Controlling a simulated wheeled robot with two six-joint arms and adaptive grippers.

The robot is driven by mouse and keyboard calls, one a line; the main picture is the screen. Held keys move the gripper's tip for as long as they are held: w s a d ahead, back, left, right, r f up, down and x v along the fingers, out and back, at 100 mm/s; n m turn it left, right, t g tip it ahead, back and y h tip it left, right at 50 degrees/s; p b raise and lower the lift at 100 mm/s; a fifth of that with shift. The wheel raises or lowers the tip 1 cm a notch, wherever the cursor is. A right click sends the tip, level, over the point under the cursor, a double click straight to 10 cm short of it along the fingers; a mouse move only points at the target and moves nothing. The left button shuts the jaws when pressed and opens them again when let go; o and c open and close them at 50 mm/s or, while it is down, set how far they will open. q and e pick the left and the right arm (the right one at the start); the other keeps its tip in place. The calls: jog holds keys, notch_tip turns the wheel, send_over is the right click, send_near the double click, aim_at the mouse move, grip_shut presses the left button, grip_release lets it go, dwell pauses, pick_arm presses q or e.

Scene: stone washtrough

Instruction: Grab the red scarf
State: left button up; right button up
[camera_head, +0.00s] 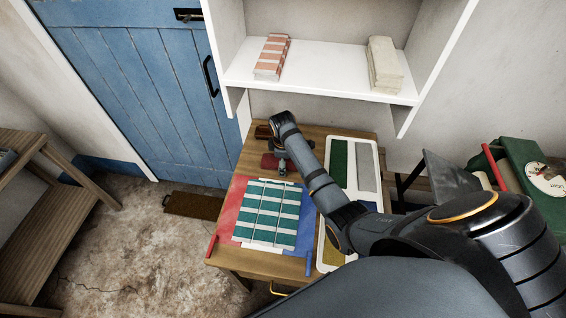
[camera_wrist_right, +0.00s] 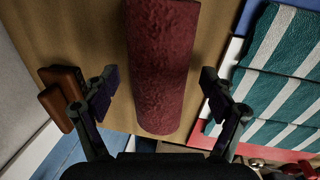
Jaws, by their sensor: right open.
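The red scarf is a dark red, textured roll (camera_wrist_right: 162,50) in the right wrist view, lying on the wooden table. In the head view only a small dark red part of it (camera_head: 269,162) shows beside my gripper; my arm and gripper hide some of it. My right gripper (camera_head: 282,167) is open over the roll. In the right wrist view its two fingers (camera_wrist_right: 159,82) stand on either side of the roll, with a gap on each side. I cannot tell how high the fingertips are above the table. My left gripper is not in view.
A teal-and-white striped cloth (camera_head: 267,213) lies on a red and blue mat (camera_head: 226,218) near the roll. A brown block-like object (camera_wrist_right: 62,95) is close to the left finger. A white tray (camera_head: 352,141) with coloured panels is to the right. A white shelf (camera_head: 330,75) overhangs behind.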

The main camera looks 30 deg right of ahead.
jog(key=c, duration=1.4)
jog(key=shift+r, duration=0.15)
jog(key=shift+r, duration=0.35)
jog(key=s+a+r+p, duration=0.1)
jog(key=s+a+r, duration=0.1)
jog(key=s+r, duration=0.4)
jog(key=s+a+r, duration=0.2)
jog(key=s+r, duration=0.4)
jog(key=shift+s+a+p, duration=0.25)
jog(key=shift+s+p, duration=0.05)
jog(key=shift+p, duration=0.1)
jog(key=shift+s+a+r, duration=0.1)
jog(key=shift+s, duration=0.25)
